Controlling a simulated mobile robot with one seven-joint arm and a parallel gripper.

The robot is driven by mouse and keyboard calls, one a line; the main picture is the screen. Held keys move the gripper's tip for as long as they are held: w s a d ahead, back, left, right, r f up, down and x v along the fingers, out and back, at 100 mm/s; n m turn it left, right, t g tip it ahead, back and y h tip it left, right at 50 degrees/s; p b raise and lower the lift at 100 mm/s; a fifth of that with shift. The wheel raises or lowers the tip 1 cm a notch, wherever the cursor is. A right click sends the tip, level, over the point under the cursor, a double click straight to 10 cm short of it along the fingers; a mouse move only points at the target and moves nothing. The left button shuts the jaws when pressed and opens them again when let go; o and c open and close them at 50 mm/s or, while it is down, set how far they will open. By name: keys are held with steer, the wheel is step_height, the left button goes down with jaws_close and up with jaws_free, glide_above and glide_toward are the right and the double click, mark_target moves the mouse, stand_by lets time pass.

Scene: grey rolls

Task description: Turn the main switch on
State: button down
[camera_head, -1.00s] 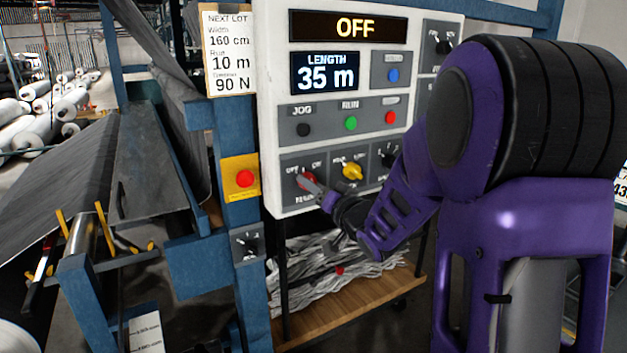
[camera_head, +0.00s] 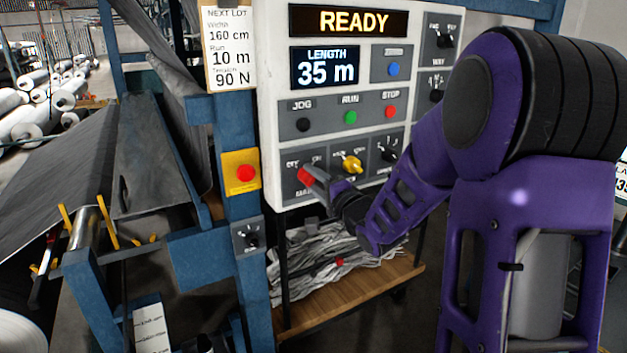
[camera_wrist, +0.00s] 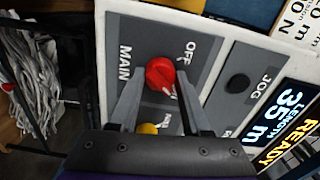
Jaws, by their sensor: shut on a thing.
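The main switch is a red rotary knob (camera_head: 306,176) on the lower left plate of the white control panel, labelled MAIN with OFF beside it. It shows large in the wrist view (camera_wrist: 160,74), with a pale mark on its lower right part. My gripper (camera_head: 316,172) is shut on this knob; in the wrist view its fingers (camera_wrist: 157,95) lie on either side of it. The ON label is mostly hidden. The top display (camera_head: 348,22) reads READY in yellow.
A yellow knob (camera_head: 352,165) sits just right of the switch. Black, green and red JOG, RUN and STOP buttons (camera_head: 350,117) are above. A red button on a yellow plate (camera_head: 246,173) is on the blue post to the left. Grey scraps lie below the panel.

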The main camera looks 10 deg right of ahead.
steer(key=shift+m, duration=0.5)
steer(key=shift+c, duration=1.8)
jaws_free()
steer(key=shift+s, duration=0.15)
